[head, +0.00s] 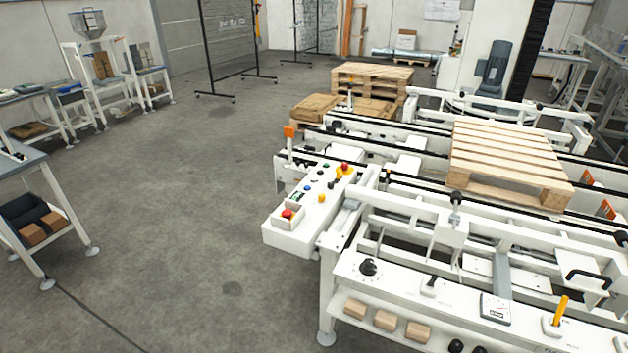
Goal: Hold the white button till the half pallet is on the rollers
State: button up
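A white control box (300,232) sits at the left end of the machine. Its sloped top carries several small coloured buttons, including a red mushroom button (288,213), a yellow one (321,198) and a red emergency button (345,167) on yellow. A white button cannot be told apart against the white panel. A light wooden pallet (505,150) lies flat across the conveyor at the right. I cannot tell whether it touches rollers. My gripper is not in view.
Stacked pallets (370,72) and brownish pallets (330,106) stand behind the conveyor. A white bench with knobs (368,266) and wooden blocks (385,321) is at front right. Workbenches (30,92) line the left. The grey floor (190,200) between is clear.

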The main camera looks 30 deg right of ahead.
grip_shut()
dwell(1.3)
